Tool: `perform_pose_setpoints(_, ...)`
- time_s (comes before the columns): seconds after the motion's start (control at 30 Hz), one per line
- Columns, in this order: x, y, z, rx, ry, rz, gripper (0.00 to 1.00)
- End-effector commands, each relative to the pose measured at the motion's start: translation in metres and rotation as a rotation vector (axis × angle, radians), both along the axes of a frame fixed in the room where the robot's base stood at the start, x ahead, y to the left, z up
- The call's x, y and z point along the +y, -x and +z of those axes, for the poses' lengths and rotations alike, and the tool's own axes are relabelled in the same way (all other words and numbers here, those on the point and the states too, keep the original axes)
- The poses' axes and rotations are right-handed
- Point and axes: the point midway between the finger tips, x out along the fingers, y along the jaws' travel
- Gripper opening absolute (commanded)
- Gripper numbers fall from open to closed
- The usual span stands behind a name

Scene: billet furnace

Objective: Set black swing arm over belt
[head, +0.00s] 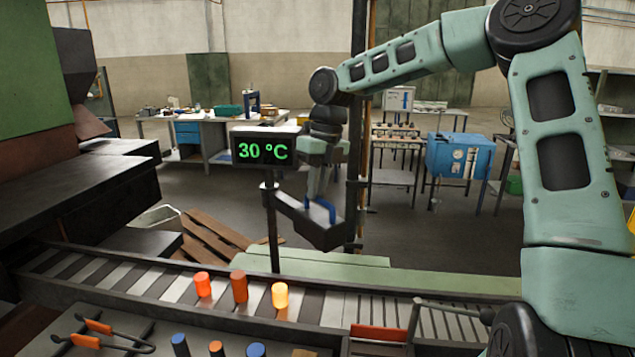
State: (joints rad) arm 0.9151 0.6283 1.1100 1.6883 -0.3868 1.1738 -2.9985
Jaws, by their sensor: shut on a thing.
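The black swing arm (313,226) extends to the right from a dark post (272,230) at the belt's far side. Its blocky free end hangs beside a second upright post. A blue handle (320,209) stands on the arm. My gripper (319,198) points down and is shut on the blue handle; the fingertips are partly hidden. The belt (120,277), with light and dark slats, runs across the front. In the picture, the swing arm shows above the belt's far edge; its exact height and overlap are hard to tell.
Glowing billets (280,295) stand on the belt. A display (263,150) reads 30 °C. Tongs (98,327) and blue and orange-topped cylinders (181,346) are in front. A pallet (205,243) leans behind the belt. Workbenches and a blue machine (460,157) stand farther back.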

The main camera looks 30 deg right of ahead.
Motion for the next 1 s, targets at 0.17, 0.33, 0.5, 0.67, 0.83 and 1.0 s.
perform_pose_setpoints(0.17,-0.002,-0.001,0.001,-0.005,0.004,0.006,0.00)
perform_pose_setpoints(0.33,-0.003,-0.002,0.001,-0.006,0.006,0.005,0.00)
perform_pose_setpoints(0.5,-0.004,-0.002,0.001,-0.006,0.006,0.004,0.33)
perform_pose_setpoints(0.67,-0.002,-0.001,0.000,-0.004,0.005,0.005,0.33)
perform_pose_setpoints(0.83,-0.003,-0.002,0.003,-0.004,0.003,0.004,0.33)
perform_pose_setpoints(1.0,-0.007,-0.003,0.022,-0.007,0.004,0.003,0.33)
